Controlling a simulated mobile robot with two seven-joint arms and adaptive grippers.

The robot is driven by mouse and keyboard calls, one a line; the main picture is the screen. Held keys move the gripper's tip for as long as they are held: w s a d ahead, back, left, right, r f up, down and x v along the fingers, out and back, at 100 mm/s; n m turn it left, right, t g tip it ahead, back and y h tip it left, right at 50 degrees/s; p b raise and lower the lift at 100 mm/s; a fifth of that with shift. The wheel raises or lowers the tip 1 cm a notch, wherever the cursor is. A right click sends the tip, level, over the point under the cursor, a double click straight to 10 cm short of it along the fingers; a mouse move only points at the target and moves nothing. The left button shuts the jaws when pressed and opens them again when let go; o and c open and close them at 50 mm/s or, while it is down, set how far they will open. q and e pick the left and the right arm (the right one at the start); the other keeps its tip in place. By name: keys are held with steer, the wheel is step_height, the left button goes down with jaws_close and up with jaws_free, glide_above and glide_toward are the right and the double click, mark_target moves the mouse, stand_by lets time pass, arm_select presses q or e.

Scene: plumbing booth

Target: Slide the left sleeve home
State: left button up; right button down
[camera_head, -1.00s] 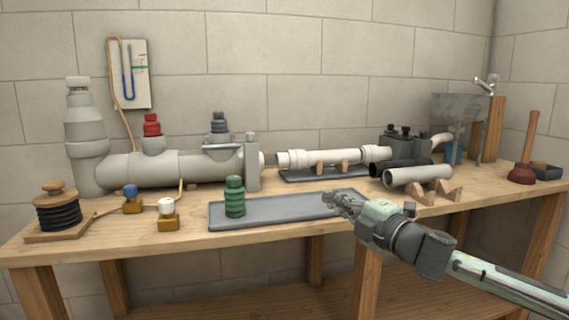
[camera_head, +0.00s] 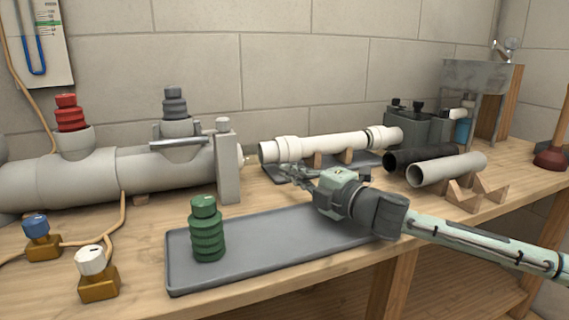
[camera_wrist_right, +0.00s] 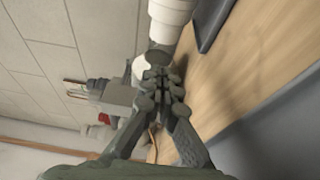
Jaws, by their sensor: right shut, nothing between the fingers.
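The white pipe (camera_head: 335,144) lies on wooden supports, with a wider white left sleeve (camera_head: 288,149) close to its left end and another sleeve (camera_head: 383,138) at its right. A gap separates the pipe's left end from the grey valve flange (camera_head: 228,165) and its short pale stub. My right gripper (camera_head: 283,172) is shut and empty, low in front of the left sleeve. In the right wrist view, its closed fingers (camera_wrist_right: 160,78) point toward the stub (camera_wrist_right: 142,67), with a white pipe end (camera_wrist_right: 170,18) just above. I cannot tell whether they touch. My left gripper is not in view.
A grey tray (camera_head: 275,240) with a green ribbed fitting (camera_head: 207,230) lies in front, under my right forearm. Dark and light grey pipes (camera_head: 445,169) rest to the right. A red-capped grey pipe (camera_head: 75,175) and small brass valves (camera_head: 97,275) are at left.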

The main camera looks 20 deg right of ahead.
mark_target(272, 155)
steer(key=x, duration=0.8)
steer(key=shift+w+a+r+p, duration=0.15)
steer(key=shift+w+a+p, duration=0.15)
steer(key=shift+p, duration=0.1)
steer(key=d, duration=0.3)
steer(key=shift+w+d, duration=0.1)
steer(key=shift+d, duration=0.1)
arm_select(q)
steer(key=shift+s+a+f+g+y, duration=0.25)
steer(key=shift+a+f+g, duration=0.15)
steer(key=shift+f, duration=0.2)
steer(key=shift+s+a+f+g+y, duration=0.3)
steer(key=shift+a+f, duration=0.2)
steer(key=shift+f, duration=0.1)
arm_select(e)
steer(key=shift+d, duration=0.35)
